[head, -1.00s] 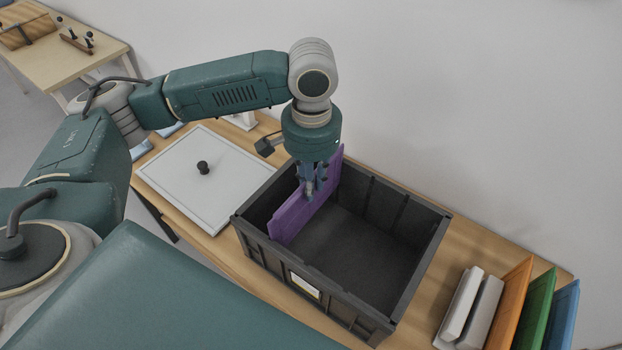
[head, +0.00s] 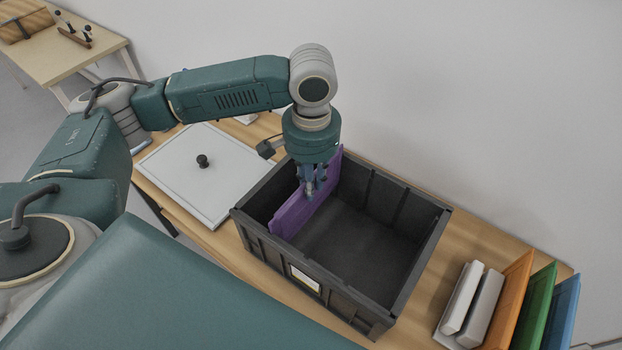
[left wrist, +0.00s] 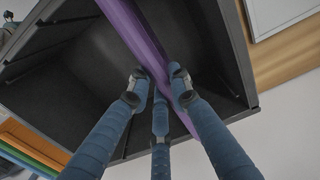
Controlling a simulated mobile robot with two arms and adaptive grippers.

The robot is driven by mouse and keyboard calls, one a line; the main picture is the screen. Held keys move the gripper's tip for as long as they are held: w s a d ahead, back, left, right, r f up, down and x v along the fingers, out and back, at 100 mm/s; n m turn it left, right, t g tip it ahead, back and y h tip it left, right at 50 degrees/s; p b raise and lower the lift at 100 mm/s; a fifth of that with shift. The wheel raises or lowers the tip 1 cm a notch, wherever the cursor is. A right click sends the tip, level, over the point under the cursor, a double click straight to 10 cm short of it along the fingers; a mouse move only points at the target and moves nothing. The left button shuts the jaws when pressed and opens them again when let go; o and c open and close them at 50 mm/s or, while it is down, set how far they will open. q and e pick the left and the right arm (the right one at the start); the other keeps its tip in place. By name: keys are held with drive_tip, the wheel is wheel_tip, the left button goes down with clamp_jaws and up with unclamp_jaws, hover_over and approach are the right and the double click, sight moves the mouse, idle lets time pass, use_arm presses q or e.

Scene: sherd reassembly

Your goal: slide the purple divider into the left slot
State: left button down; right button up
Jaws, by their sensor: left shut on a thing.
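The purple divider (head: 291,214) stands on edge across the left part of the black crate (head: 341,313). Its lower part is inside the crate, and its far end rises a little above the back wall. My left gripper (head: 309,190) is shut on the divider's top edge near its middle. In the left wrist view, the gripper's fingers (left wrist: 158,98) hold the purple divider (left wrist: 137,33) from both sides. I cannot tell whether its ends sit in the left slot, or whether its bottom touches the crate floor. My right gripper is not in view.
A white lid with a black knob (head: 203,160) lies on the table left of the crate. On the right, a rack (head: 468,302) stands beside orange (head: 511,301), green (head: 537,309) and blue (head: 563,315) dividers. The crate's middle and right are empty.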

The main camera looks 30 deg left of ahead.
use_arm(q)
wheel_tip(320, 180, down, 6)
drive_tip(key=b, duration=0.1)
drive_tip(key=shift+f, duration=0.25)
idle(1.0)
drive_tip(key=c, duration=1.5)
unclamp_jaws()
wheel_tip(320, 180, up, 12)
